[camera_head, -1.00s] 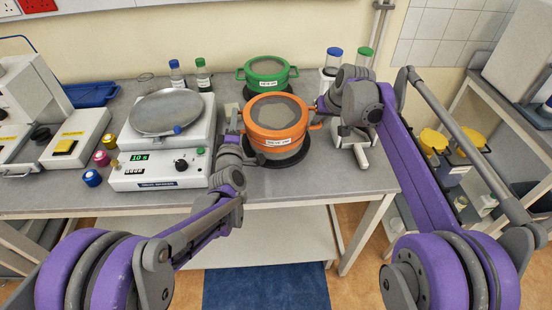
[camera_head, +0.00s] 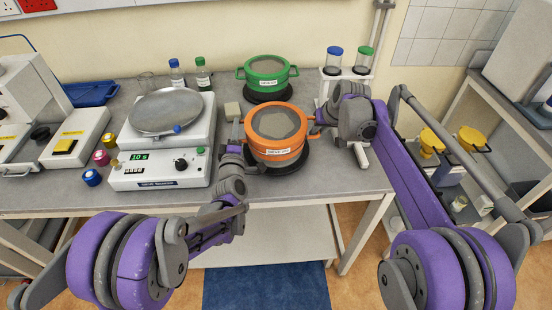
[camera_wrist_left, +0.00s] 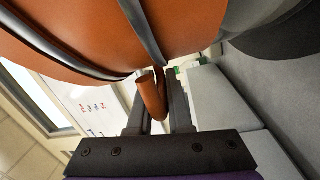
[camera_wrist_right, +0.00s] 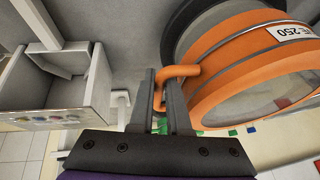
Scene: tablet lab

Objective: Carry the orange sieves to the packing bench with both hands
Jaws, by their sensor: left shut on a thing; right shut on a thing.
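The orange sieves (camera_head: 277,146) form a short round stack with a white front label, upright over a black ring (camera_head: 302,166) on the grey bench (camera_head: 340,186). I cannot tell whether the stack touches the ring. My left gripper (camera_head: 238,138) is shut on its left handle; that orange handle (camera_wrist_left: 152,98) shows between the fingers in the left wrist view. My right gripper (camera_head: 319,126) is shut on its right handle, which shows in the right wrist view (camera_wrist_right: 177,72). The underside of the stack is hidden.
A green sieve stack (camera_head: 268,72) stands just behind on another black ring. A machine with a round plate (camera_head: 167,110) is close on the left. A rack with blue- and green-capped jars (camera_head: 334,62) stands behind right. Bare bench lies in front.

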